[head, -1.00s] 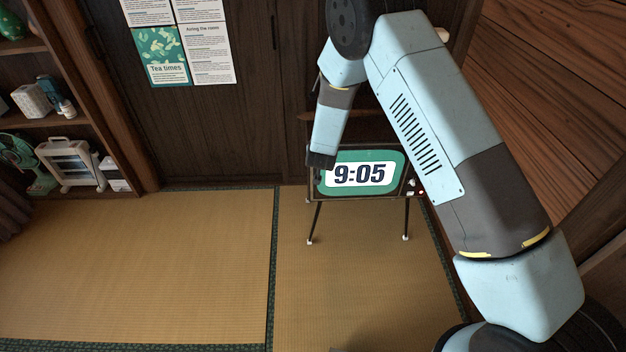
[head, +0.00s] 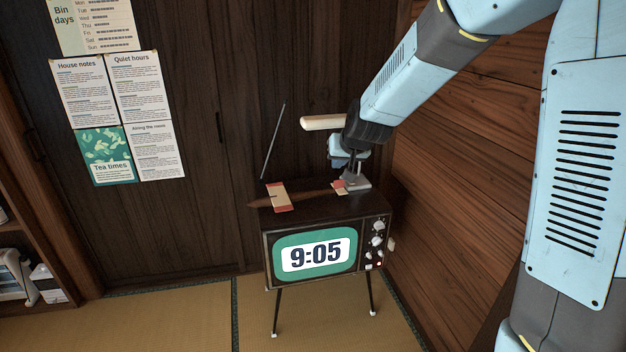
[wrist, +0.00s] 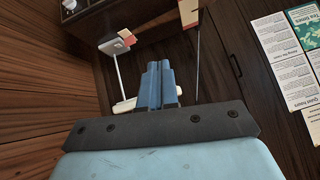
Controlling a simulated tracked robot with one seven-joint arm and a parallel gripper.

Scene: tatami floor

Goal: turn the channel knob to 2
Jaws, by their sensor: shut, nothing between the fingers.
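An old television (head: 330,215) stands on thin legs against the dark wall, its screen (head: 290,263) reading 9:05. Its right-hand panel has an upper round knob (head: 379,226), another knob (head: 376,241) below it, and smaller controls. Which one is the channel knob, and its number, are too small to read. My gripper (head: 342,158) is above the back right of the television top, apart from the knobs. The wrist view shows its blue fingers (wrist: 158,85) shut together and empty. The knobs (wrist: 70,4) are at that view's upper left edge, far from the fingertips.
An antenna rod (head: 273,142) rises from the television top. Red-and-cream pieces (head: 279,197) lie on the top. A pale cylinder (head: 322,122) is beside my wrist. A wooden wall (head: 450,170) is close on the right. The tatami floor (head: 180,320) in front is clear.

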